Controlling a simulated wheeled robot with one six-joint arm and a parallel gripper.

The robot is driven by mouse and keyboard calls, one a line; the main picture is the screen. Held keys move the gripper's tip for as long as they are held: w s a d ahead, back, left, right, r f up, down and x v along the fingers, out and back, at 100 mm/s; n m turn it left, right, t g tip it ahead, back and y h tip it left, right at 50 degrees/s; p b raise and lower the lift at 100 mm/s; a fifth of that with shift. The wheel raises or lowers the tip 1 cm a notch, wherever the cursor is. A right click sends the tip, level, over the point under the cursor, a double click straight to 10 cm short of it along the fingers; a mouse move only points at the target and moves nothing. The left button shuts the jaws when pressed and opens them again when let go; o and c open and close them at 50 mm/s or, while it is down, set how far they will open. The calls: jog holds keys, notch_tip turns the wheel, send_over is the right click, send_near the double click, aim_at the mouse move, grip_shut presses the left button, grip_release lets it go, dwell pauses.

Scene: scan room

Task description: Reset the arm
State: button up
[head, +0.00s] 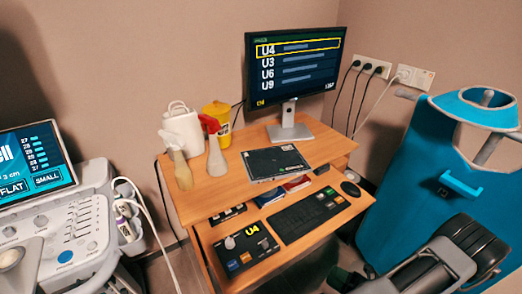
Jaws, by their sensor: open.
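Part of my arm, grey and black, shows at the bottom right in the head view, in front of the teal unit. I cannot make out the gripper's fingertips in this view. No object is seen held by the visible part of the arm.
A wooden desk (225,195) holds a monitor (293,68), bottles, a yellow tub (217,115) and a dark flat case (275,162). Its lower shelf carries a keyboard (310,215) and a U4 control box (245,250). An ultrasound console (65,225) stands left, a teal unit (420,190) right.

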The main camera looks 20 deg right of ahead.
jog(key=w+a+r+m+g+h+p, duration=0.3)
jog(key=a+r+m, duration=0.3)
jog(key=r, duration=0.5)
jog(key=w+a+r+m+g+h+p, duration=0.3)
jog(key=a+r+m, duration=0.3)
jog(key=r+m, duration=0.4)
jog(key=w+a+r+m+g+h+p, duration=0.3)
jog(key=r+m, duration=0.5)
jog(key=r, duration=0.6)
jog(key=a+g+h+p, duration=0.1)
jog(key=a+g, duration=0.1)
jog(key=a, duration=0.1)
jog(key=shift+a+r+m, duration=0.2)
jog(key=shift+a+m, duration=0.1)
jog(key=shift+d, duration=0.1)
